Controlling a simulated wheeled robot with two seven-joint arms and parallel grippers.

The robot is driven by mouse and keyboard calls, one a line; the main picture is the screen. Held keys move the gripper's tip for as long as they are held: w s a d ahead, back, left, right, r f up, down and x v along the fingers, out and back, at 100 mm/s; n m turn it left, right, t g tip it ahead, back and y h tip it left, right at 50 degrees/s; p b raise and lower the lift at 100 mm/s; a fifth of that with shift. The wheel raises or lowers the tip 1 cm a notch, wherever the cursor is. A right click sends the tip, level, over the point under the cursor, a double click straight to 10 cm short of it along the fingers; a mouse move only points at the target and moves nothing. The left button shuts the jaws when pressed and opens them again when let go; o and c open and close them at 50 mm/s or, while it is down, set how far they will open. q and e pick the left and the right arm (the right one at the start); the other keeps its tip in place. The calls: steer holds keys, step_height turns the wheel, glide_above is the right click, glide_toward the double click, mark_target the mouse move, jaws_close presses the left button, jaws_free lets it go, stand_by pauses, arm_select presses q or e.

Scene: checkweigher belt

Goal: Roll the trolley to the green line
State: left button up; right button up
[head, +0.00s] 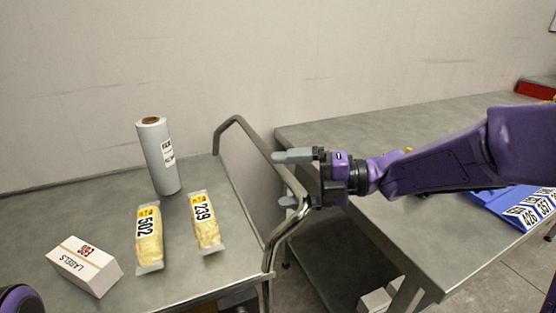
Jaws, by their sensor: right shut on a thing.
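The trolley's bent metal handle (284,228) rises at the right edge of a grey top (200,275), which appears to be the trolley's top. My right gripper (292,180) comes in from the right and is shut on the handle bar, with one finger above and one below it in the picture. The floor under the trolley is mostly hidden. No green line shows. My left gripper is not in view.
On the grey top stand an upright film roll (161,158), two yellow packs (149,238) (206,222) and a white label box (85,266). To the right is a grey table (400,220) with a blue labelled tray (492,207). A wall closes the back.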

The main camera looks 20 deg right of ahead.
steer(key=shift+t, duration=0.3)
steer(key=shift+w+d+r+p, duration=0.1)
steer(key=shift+d+r+p, duration=0.15)
steer(key=shift+d, duration=0.65)
steer(key=shift+d+r+p, duration=0.2)
steer(key=shift+d, duration=0.7)
steer(key=shift+w+d+r+p, duration=0.1)
steer(key=shift+d+r+p, duration=0.15)
steer(key=shift+d, duration=0.65)
steer(key=d, duration=0.1)
steer(key=s+d, duration=0.1)
steer(key=d+f, duration=0.1)
steer(key=shift+s+p, duration=0.15)
steer(key=shift+p, duration=0.15)
steer(key=shift+c, duration=0.2)
steer(key=shift+v, duration=0.9)
steer(key=shift+c, duration=0.3)
steer(key=shift+s+d+f, duration=0.2)
steer(key=shift+s+d, duration=0.05)
steer(key=shift+s, duration=0.1)
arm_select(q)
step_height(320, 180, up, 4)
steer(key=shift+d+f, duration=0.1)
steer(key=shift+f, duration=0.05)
arm_select(e)
steer(key=shift+c, duration=0.3)
